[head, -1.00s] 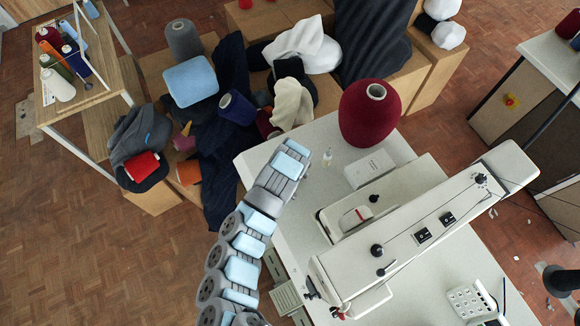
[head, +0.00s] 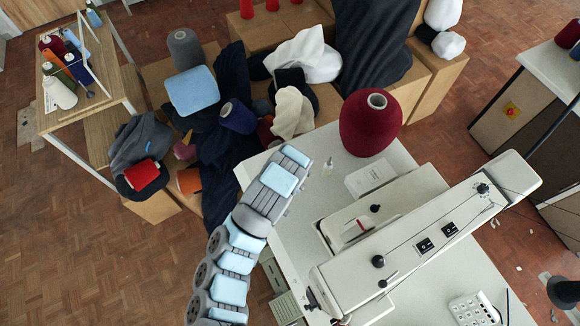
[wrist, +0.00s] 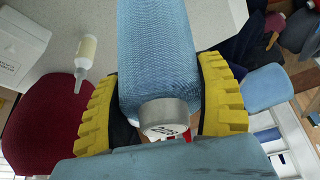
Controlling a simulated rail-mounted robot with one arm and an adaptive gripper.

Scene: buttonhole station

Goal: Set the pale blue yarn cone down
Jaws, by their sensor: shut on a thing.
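The pale blue yarn cone (wrist: 157,50) fills the middle of the wrist view, with its grey core end (wrist: 165,118) toward the camera. My gripper (wrist: 165,95) has its yellow ridged fingers on both sides of the cone, shut on it. The far end of the cone runs out of the top of the wrist view. The pale grey table (wrist: 220,22) lies behind it; I cannot tell whether the cone touches it. In the head view my arm ends over the left corner of the table (head: 310,215), and the gripper and cone are hidden beneath it.
A large dark red cone (head: 371,125), a small bottle (head: 327,167) and a white box (head: 370,176) stand on the table near my arm. The sewing machine (head: 410,240) is to the right. Yarn and cloth are heaped beyond the left edge, around a pale blue cushion (head: 192,90).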

